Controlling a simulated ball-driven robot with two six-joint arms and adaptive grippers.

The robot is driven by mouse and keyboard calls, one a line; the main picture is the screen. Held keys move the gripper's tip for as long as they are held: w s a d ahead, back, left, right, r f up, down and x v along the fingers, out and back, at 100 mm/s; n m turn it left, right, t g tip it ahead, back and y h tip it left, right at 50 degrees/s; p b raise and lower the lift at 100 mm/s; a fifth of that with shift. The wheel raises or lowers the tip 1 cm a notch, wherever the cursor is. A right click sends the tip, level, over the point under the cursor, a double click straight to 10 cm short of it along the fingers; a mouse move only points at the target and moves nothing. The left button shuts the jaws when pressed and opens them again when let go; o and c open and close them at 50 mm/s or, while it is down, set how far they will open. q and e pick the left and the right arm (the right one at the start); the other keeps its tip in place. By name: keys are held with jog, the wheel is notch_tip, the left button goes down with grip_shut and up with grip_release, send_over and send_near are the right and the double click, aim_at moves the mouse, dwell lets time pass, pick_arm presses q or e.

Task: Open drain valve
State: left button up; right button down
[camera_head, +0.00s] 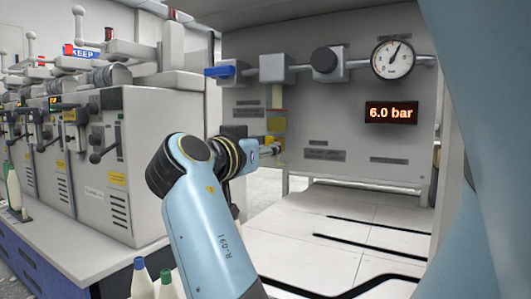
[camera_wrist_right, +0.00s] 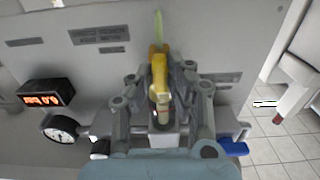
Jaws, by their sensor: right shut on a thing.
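A yellow piece, apparently the drain valve (camera_head: 275,123), sits below a pale yellow bowl on the grey panel. It is partly covered by my right gripper (camera_head: 268,147). In the right wrist view the yellow piece (camera_wrist_right: 158,66) lies between the fingers of my right gripper (camera_wrist_right: 160,80), which are shut on it. A thin pale green tube (camera_wrist_right: 159,28) runs on from its end. The panel's red display (camera_head: 391,112) reads 6.0 bar, and the round gauge (camera_head: 393,58) is above it. My left gripper is not in view.
A blue lever (camera_head: 220,71) and a black knob (camera_head: 325,60) are on the pipe line along the panel. Grey machines (camera_head: 105,150) with black handles line the left. Bottles (camera_head: 140,278) stand at the lower left. The white surface (camera_head: 325,225) below the panel is clear.

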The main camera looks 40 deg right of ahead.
jog(key=shift+f, duration=0.1)
jog(key=c, duration=1.6)
grip_release()
notch_tip(320, 180, up, 10)
